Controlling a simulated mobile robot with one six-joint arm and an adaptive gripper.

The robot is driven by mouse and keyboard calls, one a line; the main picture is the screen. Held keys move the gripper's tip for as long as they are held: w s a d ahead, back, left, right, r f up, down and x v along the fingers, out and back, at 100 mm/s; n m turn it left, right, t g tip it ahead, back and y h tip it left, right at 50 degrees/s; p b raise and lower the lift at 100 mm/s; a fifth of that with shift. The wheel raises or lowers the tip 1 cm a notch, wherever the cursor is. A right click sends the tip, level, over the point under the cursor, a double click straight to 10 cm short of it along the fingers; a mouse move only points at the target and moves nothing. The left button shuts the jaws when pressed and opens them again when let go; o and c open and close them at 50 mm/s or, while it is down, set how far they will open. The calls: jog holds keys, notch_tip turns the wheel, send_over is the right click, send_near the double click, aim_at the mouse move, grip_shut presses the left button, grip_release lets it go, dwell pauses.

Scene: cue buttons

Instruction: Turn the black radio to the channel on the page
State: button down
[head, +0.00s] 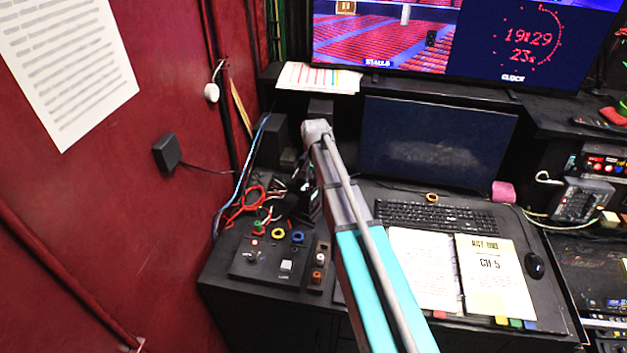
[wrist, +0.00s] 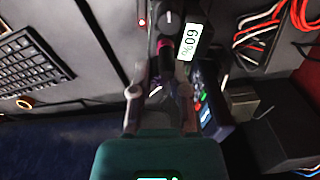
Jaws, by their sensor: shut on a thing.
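The open booklet's right page (head: 488,275) reads "ACT ONE" and "CH 5" and lies flat on the desk. My gripper (wrist: 160,78) is shut on a small dark part between its fingertips, which looks like a knob; blur hides its setting. A black device with a blue screen and small green and red lights, likely the radio (wrist: 211,108), is right beside the fingers in the wrist view. In the head view my gripper (head: 306,196) is among dark gear at the desk's left, and my arm partly covers it.
Red and white cables (head: 262,200) lie to the left. The keyboard (head: 435,217) and monitor (head: 437,142) are to the right.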

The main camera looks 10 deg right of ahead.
jog(key=shift+a, duration=0.15)
jog(key=shift+m, duration=0.3)
jog(key=m, duration=0.3)
jog(key=shift+m, duration=2.2)
jog(key=c, duration=0.6)
grip_release()
